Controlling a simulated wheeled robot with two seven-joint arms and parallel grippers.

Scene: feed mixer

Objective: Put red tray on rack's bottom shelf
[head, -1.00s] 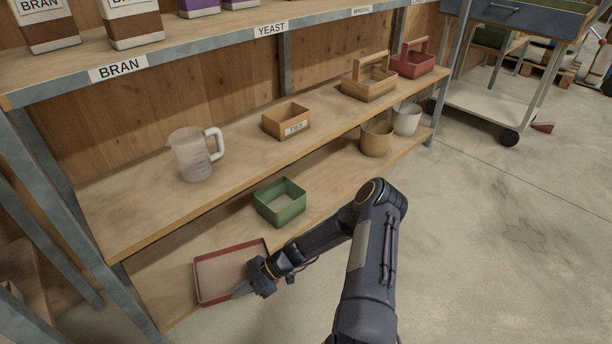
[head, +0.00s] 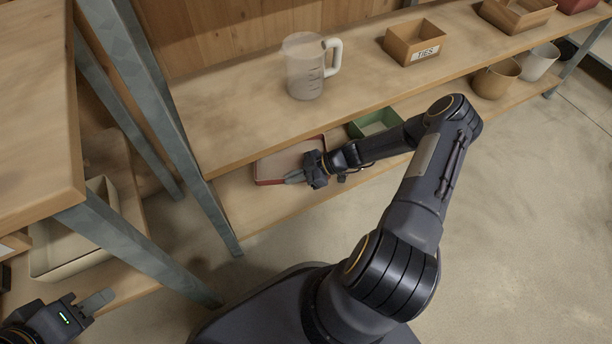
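The red tray (head: 268,181) has low red walls and a pale inside. It lies on the bottom shelf (head: 262,212), near the left end, with its back part hidden under the shelf above. My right gripper (head: 294,178) is at the tray's front right, its grey fingers against or just over the front rim. The view does not show whether the fingers are closed on the rim. My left gripper (head: 98,301) is at the lower left, beside another shelf unit and away from the tray; its finger opening is not clear.
A green box (head: 375,122) stands right of the tray, partly hidden by my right arm. A measuring jug (head: 304,68) and a TIES box (head: 415,42) stand on the shelf above. A metal post (head: 170,110) rises at the left. A cream bin (head: 70,252) is further left.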

